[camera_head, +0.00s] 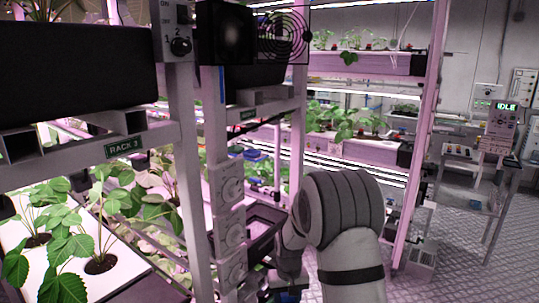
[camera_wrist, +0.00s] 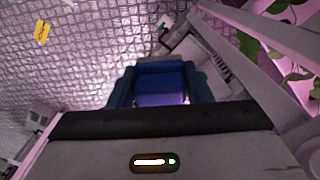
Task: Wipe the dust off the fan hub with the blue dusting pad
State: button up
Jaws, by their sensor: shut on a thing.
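The fan (camera_head: 284,36) shows in the head view at the top, a square dark frame with a round guard of concentric rings. Its hub is the small dark disc at the rings' centre; dust on it is too small to tell. My gripper (camera_wrist: 160,70) is shut on the blue dusting pad (camera_wrist: 160,84), which sits between its two dark blue fingers in the wrist view. In the head view my arm bends down at the lower middle, and its end is low beside the rack post, well below the fan. The pad is not clear there.
A rack post with several round dials (camera_head: 231,190) stands just left of my arm. A Rack 3 shelf with potted plants (camera_head: 100,262) is at left. More plant racks stand behind.

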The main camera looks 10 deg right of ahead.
jog(key=shift+r, duration=0.15)
jog(key=w+a+r+m+t+y+p, duration=0.1)
jog(key=w+r+m+t+y, duration=0.15)
jog(key=r, duration=0.95)
jog(key=w+a+r+m+t+y, duration=0.1)
jog(key=r+m+t+y, duration=0.15)
jog(key=r, duration=0.95)
jog(key=w+a+r+m+t+y+p, duration=0.1)
jog(key=w+r+m+t+y, duration=0.15)
jog(key=r, duration=1.05)
jog(key=s+a+r+m+t+y, duration=0.1)
jog(key=s+r+t+y, duration=0.15)
jog(key=r, duration=0.65)
jog(key=s+a+r+m+t+y, duration=0.1)
jog(key=s+r, duration=0.2)
jog(key=r, duration=0.6)
jog(key=t+y+p, duration=0.1)
jog(key=t+y, duration=0.1)
send_near(220, 34)
jog(key=shift+n, duration=0.35)
jog(key=shift+p+x, duration=1.2)
jog(key=shift+x, duration=1.1)
jog(key=shift+x, duration=0.95)
